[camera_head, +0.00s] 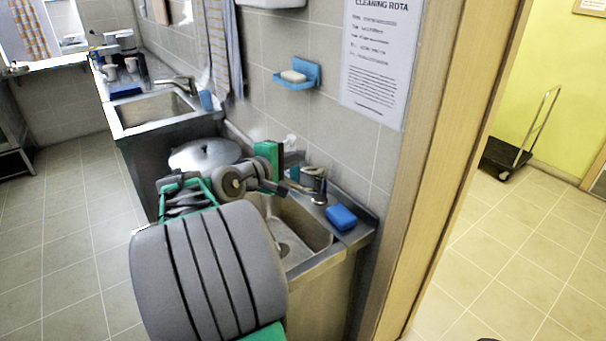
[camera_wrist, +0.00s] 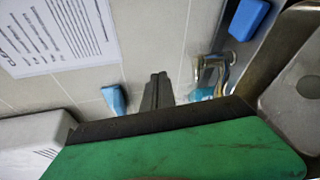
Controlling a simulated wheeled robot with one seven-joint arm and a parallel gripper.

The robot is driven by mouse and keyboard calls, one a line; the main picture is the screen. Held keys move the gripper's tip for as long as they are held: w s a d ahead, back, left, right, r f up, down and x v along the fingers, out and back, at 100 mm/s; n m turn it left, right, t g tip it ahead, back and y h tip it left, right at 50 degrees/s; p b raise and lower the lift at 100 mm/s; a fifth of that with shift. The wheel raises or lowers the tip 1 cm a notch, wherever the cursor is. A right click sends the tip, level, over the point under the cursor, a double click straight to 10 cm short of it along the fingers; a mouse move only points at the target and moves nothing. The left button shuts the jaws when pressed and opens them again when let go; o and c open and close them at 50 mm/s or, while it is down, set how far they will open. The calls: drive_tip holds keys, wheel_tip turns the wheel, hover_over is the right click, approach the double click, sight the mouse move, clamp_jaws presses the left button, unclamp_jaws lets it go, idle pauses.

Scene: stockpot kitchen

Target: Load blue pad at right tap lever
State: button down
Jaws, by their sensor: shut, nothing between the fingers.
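The blue pad (camera_head: 341,217) lies flat on the steel rim at the right end of the near sink (camera_head: 294,235), just right of the tap (camera_head: 315,186). In the wrist view the blue pad (camera_wrist: 249,18) is at the top right, with the tap (camera_wrist: 214,72) below and left of it. My gripper (camera_wrist: 158,80) is shut and empty, its two dark fingers together and pointing at the tiled wall, left of the tap and apart from the pad. In the head view my arm reaches over the sink and hides part of it; the fingertips are hard to make out there.
A blue soap dish (camera_head: 297,75) with soap and a paper notice (camera_head: 381,60) are on the wall. A wooden door frame (camera_head: 450,140) rises right of the sink. Open floor lies beyond it.

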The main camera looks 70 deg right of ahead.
drive_tip(key=m, duration=0.4)
drive_tip(key=m+p, duration=0.3)
drive_tip(key=m, duration=1.3)
hover_over(306, 173)
drive_tip(key=d, duration=0.2)
wheel_tip(306, 173, down, 4)
drive_tip(key=shift+a+f+t+y, duration=0.3)
drive_tip(key=shift+a+f+y, duration=0.1)
drive_tip(key=shift+a+f, duration=0.9)
drive_tip(key=shift+f, duration=0.3)
